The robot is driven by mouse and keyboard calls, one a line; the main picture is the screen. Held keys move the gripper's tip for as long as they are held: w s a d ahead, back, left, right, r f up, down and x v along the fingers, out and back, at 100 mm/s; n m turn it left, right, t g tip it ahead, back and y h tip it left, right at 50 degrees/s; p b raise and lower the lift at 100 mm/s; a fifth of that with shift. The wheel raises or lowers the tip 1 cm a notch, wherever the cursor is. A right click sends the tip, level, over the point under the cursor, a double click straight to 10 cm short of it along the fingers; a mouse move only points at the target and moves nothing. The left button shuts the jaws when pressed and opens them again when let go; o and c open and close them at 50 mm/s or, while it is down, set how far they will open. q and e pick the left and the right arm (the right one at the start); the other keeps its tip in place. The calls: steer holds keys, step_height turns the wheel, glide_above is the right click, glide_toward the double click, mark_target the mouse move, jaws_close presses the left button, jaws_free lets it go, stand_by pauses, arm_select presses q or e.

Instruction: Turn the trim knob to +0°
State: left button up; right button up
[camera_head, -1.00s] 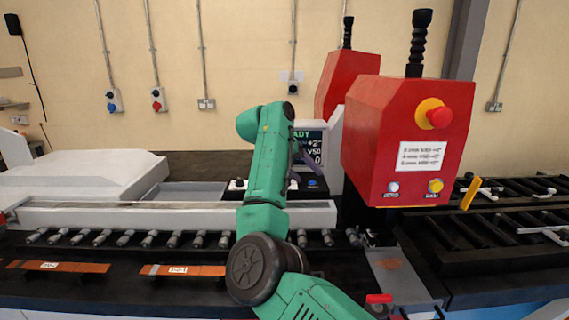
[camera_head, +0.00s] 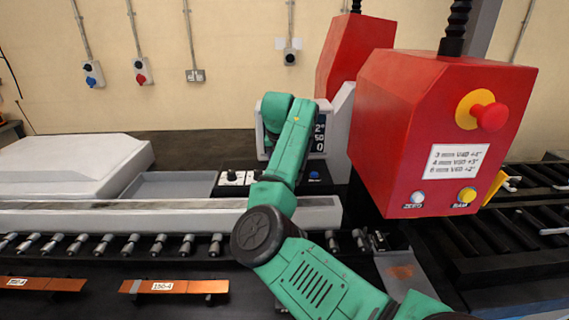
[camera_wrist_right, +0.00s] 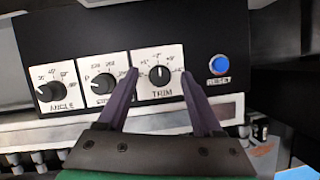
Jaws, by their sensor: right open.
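The trim knob (camera_wrist_right: 160,75) is a black dial on a white plate in the right wrist view, with "TRIM" below it and a degree scale around it. Its pale pointer mark looks roughly upward; the exact scale mark is too small to read. My right gripper (camera_wrist_right: 159,82) is open, its two purple fingers on either side of the knob; I cannot tell whether they touch it. In the head view my green right arm hides that gripper and the knob. The display (camera_head: 318,138) behind the arm is partly covered; "2°" and "50" show. My left gripper is not in view.
The angle knob (camera_wrist_right: 50,91) and another knob (camera_wrist_right: 103,84) stand left of the trim knob, and a blue reset button (camera_wrist_right: 219,64) right of it. A red housing (camera_head: 430,130) with a red mushroom button (camera_head: 490,116) stands right of my arm. Labelled copper bars (camera_head: 175,287) lie at front.

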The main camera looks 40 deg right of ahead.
steer(key=shift+d+f, duration=0.1)
steer(key=shift+f, duration=0.35)
jaws_close()
